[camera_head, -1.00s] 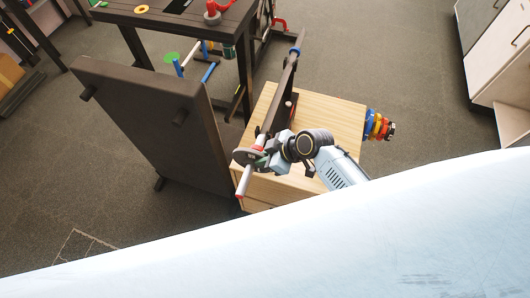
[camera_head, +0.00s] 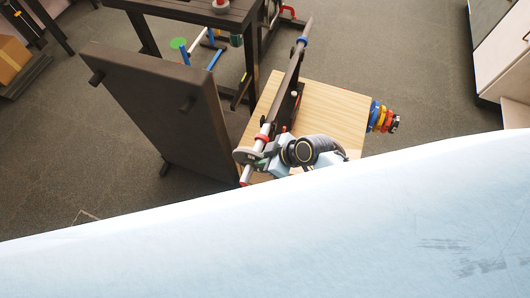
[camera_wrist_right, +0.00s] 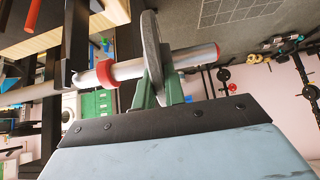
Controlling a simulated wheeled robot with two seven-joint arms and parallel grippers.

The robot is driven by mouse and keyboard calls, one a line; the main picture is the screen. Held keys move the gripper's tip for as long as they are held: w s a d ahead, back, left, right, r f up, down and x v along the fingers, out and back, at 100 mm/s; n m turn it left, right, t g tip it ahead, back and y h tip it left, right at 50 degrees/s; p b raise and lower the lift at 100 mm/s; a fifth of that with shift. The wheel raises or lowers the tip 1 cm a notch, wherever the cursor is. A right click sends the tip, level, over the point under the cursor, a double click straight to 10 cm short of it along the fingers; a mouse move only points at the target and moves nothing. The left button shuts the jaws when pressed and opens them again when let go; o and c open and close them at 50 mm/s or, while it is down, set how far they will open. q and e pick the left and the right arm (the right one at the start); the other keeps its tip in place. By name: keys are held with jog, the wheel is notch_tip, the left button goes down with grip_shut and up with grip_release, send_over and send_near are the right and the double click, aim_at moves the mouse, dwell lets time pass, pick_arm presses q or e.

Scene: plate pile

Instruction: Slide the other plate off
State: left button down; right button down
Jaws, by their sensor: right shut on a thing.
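A barbell lies across a rack over a wooden box, with a silver sleeve (camera_head: 265,133) at its near end. A dark grey plate (camera_head: 241,154) sits upright around that sleeve; it also shows in the right wrist view (camera_wrist_right: 151,40). The sleeve's red collar (camera_wrist_right: 106,73) is apart from the plate, and its red-tipped end (camera_wrist_right: 216,53) sticks out on the other side. My right gripper (camera_head: 259,161) is shut on the plate's edge, its green fingers on either side. The far sleeve (camera_head: 307,27), past a blue collar, shows no plate. My left gripper is not in view.
The wooden box top (camera_head: 335,110) is mostly clear. Several coloured plates (camera_head: 382,117) hang at its right side. A dark padded bench (camera_head: 150,110) stands upright close to the left of the sleeve end. A dark table (camera_head: 190,8) stands behind.

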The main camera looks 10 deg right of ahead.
jog(key=s+a+p, duration=0.4)
jog(key=s+a, duration=0.3)
jog(key=s, duration=0.3)
jog(key=shift+s+a+r+p, duration=0.15)
jog(key=shift+r+p, duration=0.05)
jog(key=shift+p, duration=0.1)
dwell(1.9)
